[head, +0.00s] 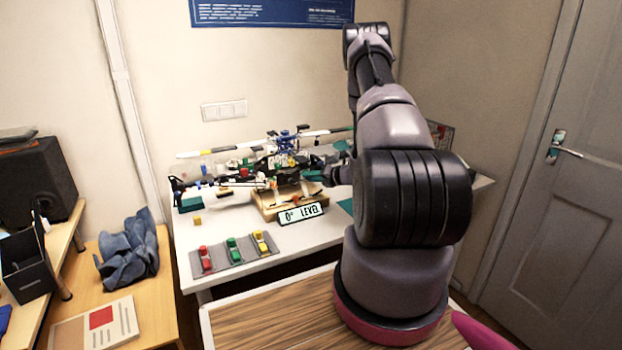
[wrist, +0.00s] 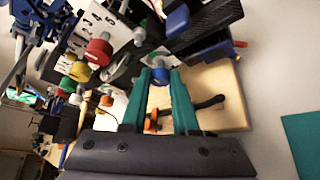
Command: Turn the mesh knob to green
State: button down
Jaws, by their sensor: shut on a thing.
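In the wrist view my gripper (wrist: 162,76) has its two teal fingers closed around a small blue-and-grey knob (wrist: 160,74) on the helicopter model. I take this as the mesh knob, but no label shows. Its marks and any green setting are too small or hidden to tell. Red (wrist: 98,52), yellow (wrist: 79,71) and green (wrist: 67,84) round parts stand to the left, beside a white panel (wrist: 92,22) with numbers. In the head view the helicopter model (head: 285,165) stands on the white table, and my arm hides the gripper.
A "0° LEVEL" sign (head: 303,213) leans at the front of the wooden stand (head: 268,207). A grey mat (head: 220,262) holds red, green and yellow pieces at the table's front left. A small yellow block (head: 197,219) lies nearby.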

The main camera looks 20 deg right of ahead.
jog(key=c, duration=0.9)
grip_release()
jog(key=shift+c, duration=0.2)
jog(key=shift+s, duration=0.1)
jog(key=v, duration=1)
jog(key=shift+s, duration=0.3)
jog(key=shift+d+r, duration=0.1)
jog(key=shift+d, duration=0.1)
